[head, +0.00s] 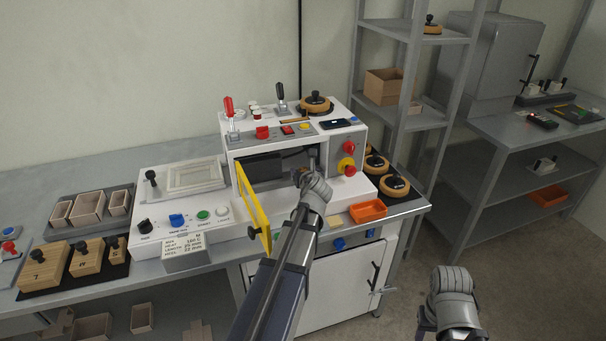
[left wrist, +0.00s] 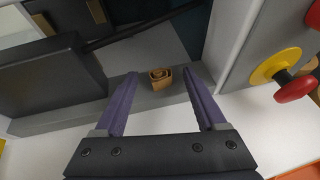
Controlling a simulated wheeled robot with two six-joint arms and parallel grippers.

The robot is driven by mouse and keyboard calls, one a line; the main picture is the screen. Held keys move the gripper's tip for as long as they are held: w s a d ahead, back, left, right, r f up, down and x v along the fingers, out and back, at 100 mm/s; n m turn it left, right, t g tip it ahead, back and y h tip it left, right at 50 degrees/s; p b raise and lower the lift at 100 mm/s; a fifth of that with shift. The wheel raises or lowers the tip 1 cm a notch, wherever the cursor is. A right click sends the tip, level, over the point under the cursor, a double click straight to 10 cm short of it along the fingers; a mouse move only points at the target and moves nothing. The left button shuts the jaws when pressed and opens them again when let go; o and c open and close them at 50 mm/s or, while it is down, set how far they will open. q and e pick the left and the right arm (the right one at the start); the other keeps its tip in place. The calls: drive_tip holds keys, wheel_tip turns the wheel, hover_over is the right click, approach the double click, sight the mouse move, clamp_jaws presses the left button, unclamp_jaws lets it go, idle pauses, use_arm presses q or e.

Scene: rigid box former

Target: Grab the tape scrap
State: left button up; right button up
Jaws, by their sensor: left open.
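The tape scrap (left wrist: 161,84), a small curled tan-brown piece, lies on a grey ledge inside the machine in the left wrist view. My left gripper (left wrist: 160,74) is open, with one purple finger on each side of the scrap and a gap to both. The fingers do not visibly touch it. In the head view my left wrist reaches into the opening of the white machine (head: 348,185), and it hides the scrap there. Part of my right arm shows at the lower right of the head view; its jaws cannot be seen.
A yellow-framed guard door (head: 254,207) stands open left of my left arm. A red emergency button on a yellow base (head: 346,166) is on the machine's right side. In the left wrist view a dark block (left wrist: 52,83) is left of the fingers. An orange tray (head: 368,211) stands in front.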

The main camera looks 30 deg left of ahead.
use_arm(q)
clamp_jaws()
idle(0.5)
drive_tip(key=shift+r, duration=0.15)
